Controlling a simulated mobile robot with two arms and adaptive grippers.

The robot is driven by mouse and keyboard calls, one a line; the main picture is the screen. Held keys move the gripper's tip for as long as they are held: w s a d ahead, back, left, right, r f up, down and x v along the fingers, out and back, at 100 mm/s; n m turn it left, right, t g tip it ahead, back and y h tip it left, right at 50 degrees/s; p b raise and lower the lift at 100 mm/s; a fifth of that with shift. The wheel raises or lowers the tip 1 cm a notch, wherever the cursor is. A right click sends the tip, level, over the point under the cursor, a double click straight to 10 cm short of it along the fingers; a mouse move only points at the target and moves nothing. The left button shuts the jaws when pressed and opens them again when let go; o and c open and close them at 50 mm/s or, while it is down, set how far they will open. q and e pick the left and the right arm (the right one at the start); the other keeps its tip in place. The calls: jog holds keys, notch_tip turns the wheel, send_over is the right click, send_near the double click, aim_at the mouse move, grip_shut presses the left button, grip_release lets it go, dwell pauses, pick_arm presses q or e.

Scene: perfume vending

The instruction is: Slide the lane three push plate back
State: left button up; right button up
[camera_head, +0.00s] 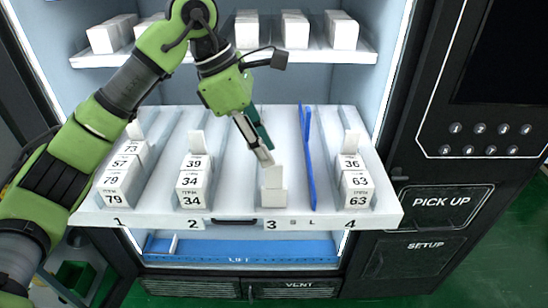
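The lane three push plate (274,178) is a small white upright piece near the front of lane three, above the number 3. A white block (274,198) sits directly in front of and below it. My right gripper is not in view.
The pulled-out white shelf (236,216) holds numbered white boxes in lane one (122,180), lane two (193,185) and lane four (355,185). A blue divider (308,150) stands right of lane three. An upper shelf (310,55) with white boxes is behind. Lane three's rear looks clear.

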aim_at(274, 180)
pick_arm(q)
jog(key=shift+p+x, duration=0.7)
jog(key=shift+x, duration=1.9)
jog(key=shift+d, duration=0.1)
grip_shut()
